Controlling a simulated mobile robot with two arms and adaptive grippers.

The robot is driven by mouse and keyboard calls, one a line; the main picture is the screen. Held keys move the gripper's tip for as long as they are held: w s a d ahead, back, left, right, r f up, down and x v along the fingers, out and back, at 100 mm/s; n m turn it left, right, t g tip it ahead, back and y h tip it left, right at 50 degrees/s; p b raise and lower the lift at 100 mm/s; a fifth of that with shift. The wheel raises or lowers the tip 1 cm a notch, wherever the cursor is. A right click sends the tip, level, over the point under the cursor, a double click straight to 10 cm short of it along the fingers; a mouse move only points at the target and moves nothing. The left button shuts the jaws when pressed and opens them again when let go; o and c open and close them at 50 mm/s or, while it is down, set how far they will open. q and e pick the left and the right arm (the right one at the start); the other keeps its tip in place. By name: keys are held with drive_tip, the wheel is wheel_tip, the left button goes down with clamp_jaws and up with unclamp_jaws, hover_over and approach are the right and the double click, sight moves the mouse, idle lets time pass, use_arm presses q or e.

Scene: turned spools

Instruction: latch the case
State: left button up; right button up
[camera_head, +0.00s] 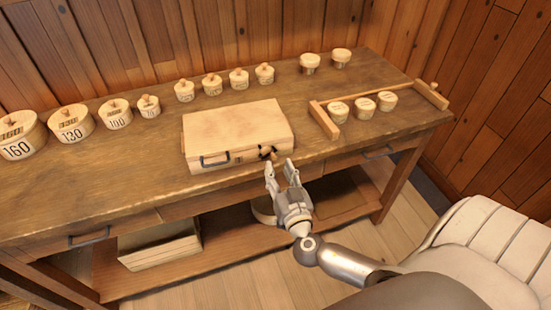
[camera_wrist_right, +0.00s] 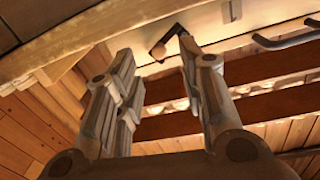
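The wooden case (camera_head: 236,124) lies on the workbench with its lid down. A dark handle (camera_head: 214,160) is on its front, and a dark latch with a light knob (camera_head: 267,153) is near the front's right end. My right gripper (camera_head: 281,167) is just in front of the latch, with its fingers apart and nothing between them. In the right wrist view the gripper (camera_wrist_right: 157,62) is open, and the latch (camera_wrist_right: 166,42) shows beyond the fingertips, near the right finger. I cannot tell if they touch. My left gripper is in neither view.
The workbench (camera_head: 120,175) holds several numbered round boxes (camera_head: 72,123) at the left and smaller ones along the back. Bare bench top lies left of the case.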

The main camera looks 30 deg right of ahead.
sight(274, 159)
drive_tip(key=shift+p+x, duration=0.4)
drive_tip(key=shift+x, duration=1.5)
drive_tip(key=shift+c, duration=0.2)
